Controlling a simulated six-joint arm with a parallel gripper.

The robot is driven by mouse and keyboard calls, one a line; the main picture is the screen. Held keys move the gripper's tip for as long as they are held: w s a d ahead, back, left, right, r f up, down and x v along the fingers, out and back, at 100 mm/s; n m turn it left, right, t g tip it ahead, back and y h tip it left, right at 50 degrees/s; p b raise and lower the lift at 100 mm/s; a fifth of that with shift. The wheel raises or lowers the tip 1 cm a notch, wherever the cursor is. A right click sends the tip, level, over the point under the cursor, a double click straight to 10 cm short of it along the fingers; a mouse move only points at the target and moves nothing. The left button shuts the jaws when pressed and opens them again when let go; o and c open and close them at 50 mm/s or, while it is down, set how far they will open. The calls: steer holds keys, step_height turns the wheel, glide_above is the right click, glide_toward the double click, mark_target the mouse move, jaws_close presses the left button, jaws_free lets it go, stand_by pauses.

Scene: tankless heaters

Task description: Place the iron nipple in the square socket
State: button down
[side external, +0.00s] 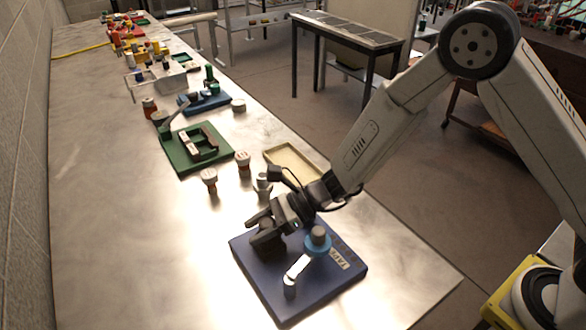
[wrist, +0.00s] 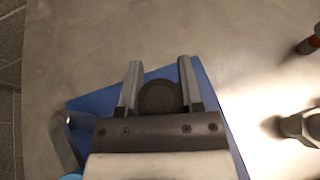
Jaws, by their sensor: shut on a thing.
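My gripper (side external: 262,222) is low over the left part of a blue board (side external: 325,287). In the wrist view my gripper (wrist: 160,85) has its two fingers on either side of a dark round piece (wrist: 160,97), which looks like the iron nipple. The fingers are shut on it. In the side view a dark shape (side external: 268,243) shows under the fingers; I cannot tell the nipple from a fixture there. The square socket cannot be made out. Whether the nipple touches the board cannot be told.
The blue board carries a grey-topped blue round fitting (side external: 317,240) and a silver lever (side external: 298,268). Behind are a grey metal fitting (side external: 263,187), small brown-and-white fittings (side external: 209,180), a shallow tray (side external: 292,160) and a green board (side external: 185,157). The bench's left side is clear.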

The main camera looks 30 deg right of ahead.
mark_target(272, 221)
steer(key=shift+c, duration=0.8)
jaws_free()
steer(key=shift+d, duration=0.1)
steer(key=shift+v, duration=3.8)
